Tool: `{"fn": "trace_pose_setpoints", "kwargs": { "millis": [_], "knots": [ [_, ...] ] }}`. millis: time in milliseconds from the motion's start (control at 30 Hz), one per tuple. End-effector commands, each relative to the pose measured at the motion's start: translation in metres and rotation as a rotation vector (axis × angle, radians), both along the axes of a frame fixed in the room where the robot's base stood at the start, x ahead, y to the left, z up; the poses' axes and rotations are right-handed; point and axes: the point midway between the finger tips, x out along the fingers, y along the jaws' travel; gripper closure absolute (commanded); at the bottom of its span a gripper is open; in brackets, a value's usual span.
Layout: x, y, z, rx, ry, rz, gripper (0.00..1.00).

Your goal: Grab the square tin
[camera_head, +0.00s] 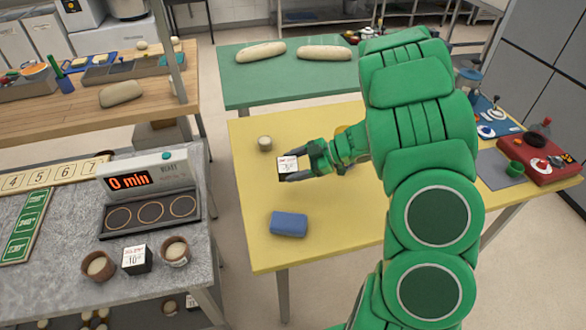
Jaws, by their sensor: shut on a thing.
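My green gripper (311,163) is above the yellow table. It is shut on a small square block-like thing (287,166) with a white printed face and dark sides, which may be the square tin. A similar dark cube with a white label reading 10 (135,258) stands on the grey counter at the left. My fingers partly hide the held thing's right side. I cannot tell whether it touches the table.
The yellow table (252,215) bears a blue block (289,224) and a small round pot (265,143). The grey counter (60,295) holds a timer display (146,178) and two brown cups. Loaves lie on the green table (240,92) behind.

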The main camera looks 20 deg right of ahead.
Motion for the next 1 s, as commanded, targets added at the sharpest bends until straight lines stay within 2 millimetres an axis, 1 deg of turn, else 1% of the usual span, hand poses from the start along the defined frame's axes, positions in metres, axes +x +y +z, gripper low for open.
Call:
{"fn": "trace_pose_setpoints", "kwargs": {
  "millis": [100, 333, 700, 1000],
  "knots": [
    [-0.01, 0.0, 0.015, -0.005, -0.004, 0.0, 0.89],
    [-0.031, 0.001, 0.038, -0.003, -0.002, -0.001, 0.89],
    [-0.082, 0.002, 0.06, -0.003, -0.001, -0.002, 0.89],
    [-0.11, 0.004, 0.073, -0.003, -0.004, 0.0, 0.89]
  ]
}}
